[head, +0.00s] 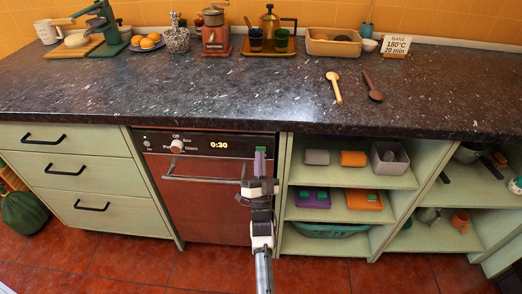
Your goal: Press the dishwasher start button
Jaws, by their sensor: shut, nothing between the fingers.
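The dishwasher (215,195) is a reddish-brown front under the dark counter, with a dark control panel along its top. The panel has a round knob (177,146) at left of centre and a lit display (219,145) reading 0:30. Small marks (147,141) show at the panel's left end; I cannot tell which part is the start button. A bar handle (205,180) runs below the panel. My gripper (260,152) is shut and empty, pointing up in front of the panel's right end, to the right of the display. It hides part of that end; I cannot tell whether it touches.
Green drawers (75,170) with black handles stand left of the dishwasher. Open shelves (345,180) with boxes and containers are at its right. The dark countertop (240,100) overhangs above, with two spoons (334,88) lying on it. The red tiled floor (130,265) is clear in front.

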